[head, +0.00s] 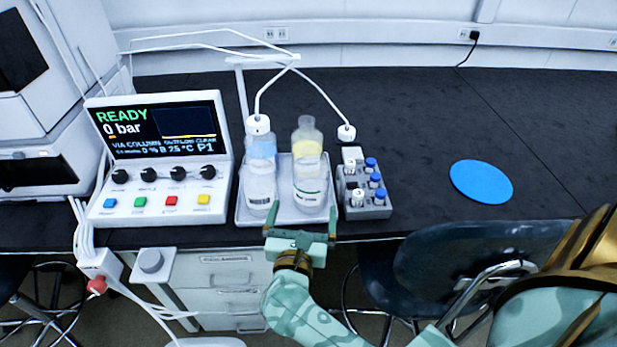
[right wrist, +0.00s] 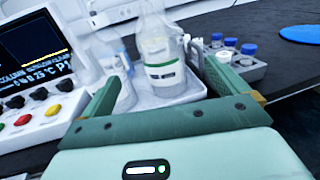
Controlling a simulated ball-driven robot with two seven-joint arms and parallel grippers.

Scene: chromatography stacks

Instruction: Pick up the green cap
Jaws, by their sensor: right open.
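I cannot make out a green cap in either view. Two clear bottles stand upright in a pale tray (head: 283,212). The left bottle (head: 260,180) has a blue label and a white cap (head: 258,124) with tubing. The right bottle (head: 309,178) has a yellow label, a thin green band and a narrow neck without a clear coloured cap; it also shows in the right wrist view (right wrist: 163,58). My right gripper (head: 301,230) is open and empty at the table's front edge, in front of the tray. In its wrist view the right bottle is between and beyond the fingers (right wrist: 155,78).
A grey rack (head: 369,211) right of the tray holds several vials with blue or white caps. A white cap (head: 346,132) on tubing hangs behind it. A control panel (head: 160,155) stands left. A blue disc (head: 481,182) lies right; the table around it is clear.

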